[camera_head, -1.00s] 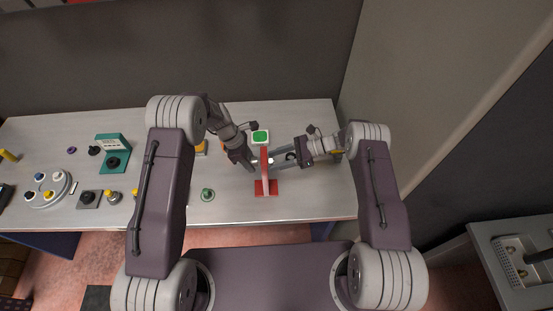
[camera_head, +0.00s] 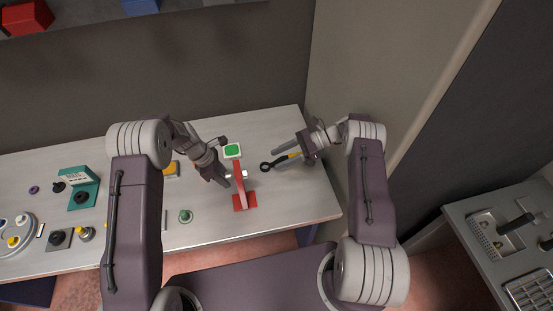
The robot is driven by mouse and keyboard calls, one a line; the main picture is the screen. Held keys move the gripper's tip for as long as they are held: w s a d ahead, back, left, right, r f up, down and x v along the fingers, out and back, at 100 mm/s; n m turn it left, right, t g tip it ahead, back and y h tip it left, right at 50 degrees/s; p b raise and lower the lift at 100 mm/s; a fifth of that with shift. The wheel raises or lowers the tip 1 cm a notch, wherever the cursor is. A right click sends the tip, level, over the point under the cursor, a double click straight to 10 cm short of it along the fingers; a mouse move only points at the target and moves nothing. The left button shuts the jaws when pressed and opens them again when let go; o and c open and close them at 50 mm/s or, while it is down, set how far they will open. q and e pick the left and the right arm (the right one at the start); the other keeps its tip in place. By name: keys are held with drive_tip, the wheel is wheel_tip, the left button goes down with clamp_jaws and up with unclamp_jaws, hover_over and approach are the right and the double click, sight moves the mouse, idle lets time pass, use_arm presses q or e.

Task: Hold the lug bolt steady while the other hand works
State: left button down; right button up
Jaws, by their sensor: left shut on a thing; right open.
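A red stand (camera_head: 239,188) with an upright post and a flat base stands near the front right of the table. A small pale lug bolt (camera_head: 244,174) shows at its post. My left gripper (camera_head: 228,179) is shut at the post's left side, on what looks like the bolt; its fingertips partly hide the grip. My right gripper (camera_head: 287,145) is open, behind and beside the wrench, apart from the stand.
A green-topped block (camera_head: 232,151) is just behind the stand. A green knob (camera_head: 185,216) and a yellow button box (camera_head: 172,169) are left of it. A teal box (camera_head: 80,188) and a round white tray (camera_head: 33,233) are farther left. The table's right front is clear.

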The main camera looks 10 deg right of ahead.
idle(0.3)
use_arm(q)
drive_tip(key=c, duration=0.9)
unclamp_jaws()
use_arm(e)
wheel_tip(320, 180, up, 10)
use_arm(q)
drive_tip(key=shift+o, duration=0.2)
drive_tip(key=shift+r, duration=0.1)
use_arm(e)
drive_tip(key=shift+f, duration=0.1)
use_arm(q)
drive_tip(key=b+v, duration=0.3)
drive_tip(key=v, duration=0.6)
use_arm(e)
wheel_tip(320, 180, down, 3)
drive_tip(key=shift+f, duration=0.1)
